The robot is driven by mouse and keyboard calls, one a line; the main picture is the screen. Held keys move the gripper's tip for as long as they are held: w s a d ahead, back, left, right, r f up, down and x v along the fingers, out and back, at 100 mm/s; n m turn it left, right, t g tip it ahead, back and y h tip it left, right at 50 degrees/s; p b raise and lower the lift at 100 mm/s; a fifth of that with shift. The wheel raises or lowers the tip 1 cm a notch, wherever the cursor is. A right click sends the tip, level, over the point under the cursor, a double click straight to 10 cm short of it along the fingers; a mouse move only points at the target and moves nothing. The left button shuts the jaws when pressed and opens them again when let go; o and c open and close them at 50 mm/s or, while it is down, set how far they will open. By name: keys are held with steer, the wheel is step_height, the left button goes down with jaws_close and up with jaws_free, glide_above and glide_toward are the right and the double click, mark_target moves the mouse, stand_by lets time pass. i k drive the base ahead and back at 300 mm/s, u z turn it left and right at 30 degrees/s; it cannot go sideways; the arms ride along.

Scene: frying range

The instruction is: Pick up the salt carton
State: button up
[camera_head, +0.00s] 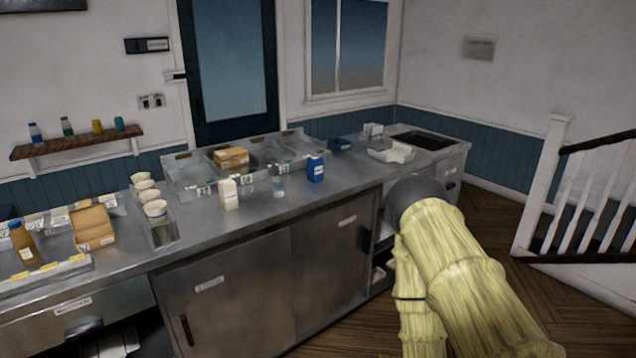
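A white carton (228,194) stands upright on the steel counter (335,200) near its front edge, left of centre. A blue carton (316,168) stands upright farther right, with a pale label on its front. The print on both is too small to read, so I cannot tell which one is the salt carton. My arm, in a yellow sleeve with a dark rounded joint, rises at the right, in front of the counter and apart from both cartons. The fingers of my gripper do not show.
Stacked cups (154,208) and an open cardboard box (93,228) are to the left. A white tray (391,153) lies near the sink (425,140). A stair railing (590,200) is at the right.

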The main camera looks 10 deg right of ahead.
mark_target(315, 164)
steer(key=u, duration=0.85)
steer(key=i, duration=1.35)
steer(key=z, duration=0.15)
